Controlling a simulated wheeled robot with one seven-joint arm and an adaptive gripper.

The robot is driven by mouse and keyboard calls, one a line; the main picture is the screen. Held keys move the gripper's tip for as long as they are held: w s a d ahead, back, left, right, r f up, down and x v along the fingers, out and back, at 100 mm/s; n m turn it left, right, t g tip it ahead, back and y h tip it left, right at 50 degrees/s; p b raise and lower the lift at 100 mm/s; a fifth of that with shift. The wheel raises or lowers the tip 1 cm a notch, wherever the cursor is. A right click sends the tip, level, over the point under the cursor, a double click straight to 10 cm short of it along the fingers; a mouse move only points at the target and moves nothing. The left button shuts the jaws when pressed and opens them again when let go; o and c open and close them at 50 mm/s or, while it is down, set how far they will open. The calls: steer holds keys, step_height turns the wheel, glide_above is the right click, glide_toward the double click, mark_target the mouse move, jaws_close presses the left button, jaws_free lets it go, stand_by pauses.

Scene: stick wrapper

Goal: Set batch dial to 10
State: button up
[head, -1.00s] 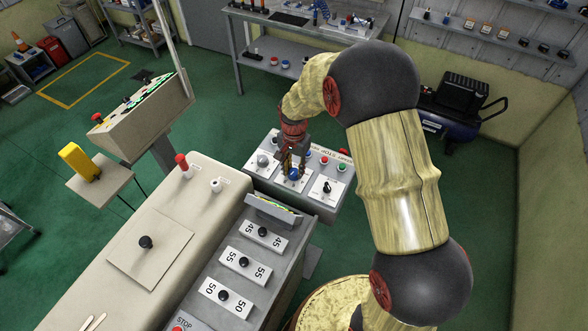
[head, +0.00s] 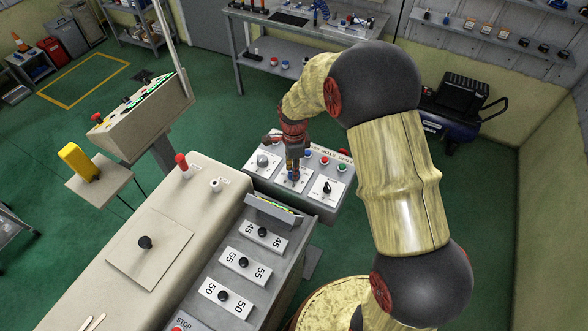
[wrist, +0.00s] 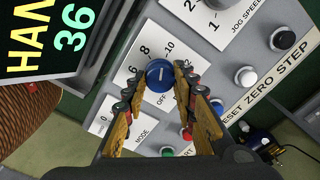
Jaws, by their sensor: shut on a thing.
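The blue dial (wrist: 160,73) sits on a white plate marked 6, 8, 10 and OFF in the wrist view. I take it as the batch dial; its name is not legible. My gripper (wrist: 155,84) has one finger on each side of the knob and is shut on it. Which mark the dial points at I cannot tell. In the head view my gripper (head: 292,174) comes down over the middle plate of the control panel (head: 262,187) and mostly hides the dial.
A mode dial plate (wrist: 138,130) and a jog speed plate (wrist: 203,18) flank the blue dial. Several push buttons lie along the panel, including a white one (wrist: 246,76). A display (wrist: 60,40) reading 36 stands close on the left in the wrist view.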

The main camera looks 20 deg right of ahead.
steer(key=shift+w+m, duration=0.1)
steer(key=shift+m, duration=0.9)
steer(key=o, duration=1.2)
steer(key=shift+c, duration=0.2)
step_height(320, 180, up, 12)
